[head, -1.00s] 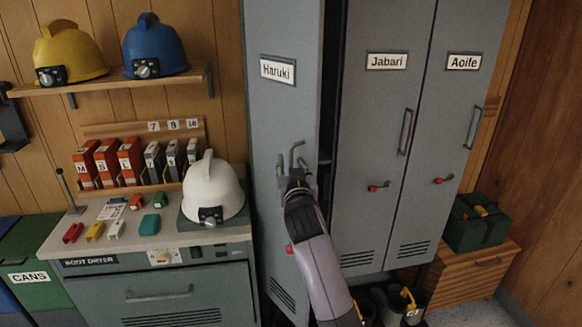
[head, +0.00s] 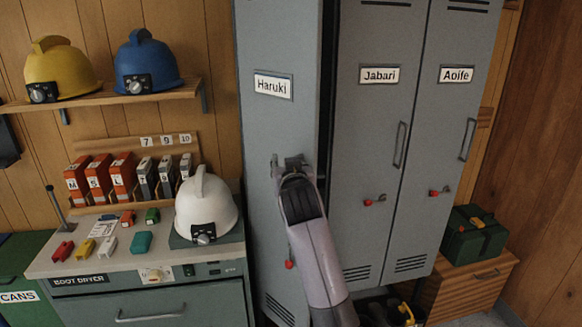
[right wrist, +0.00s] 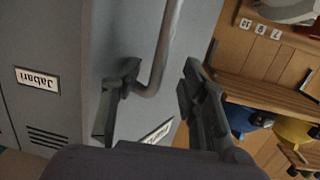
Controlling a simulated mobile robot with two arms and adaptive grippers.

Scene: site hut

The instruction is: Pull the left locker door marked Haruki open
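The grey locker door marked Haruki (head: 268,125) stands slightly ajar, with a dark gap along its right edge in the head view. Its label (head: 273,86) is at the upper part. My right gripper (head: 288,162) is at the door's handle height and hides the handle in the head view. In the right wrist view the bent metal handle (right wrist: 164,48) shows between the two fingers of my right gripper (right wrist: 159,82). The fingers are apart, and the handle's lower bend lies close to the left finger. My left gripper is out of view.
The Jabari (head: 367,135) and Aoife (head: 447,120) doors are shut, to the right. The boot dryer (head: 150,262) stands to the left, with a white helmet (head: 205,198) on top. A wooden chest (head: 478,283) with a green box (head: 473,235) is at right.

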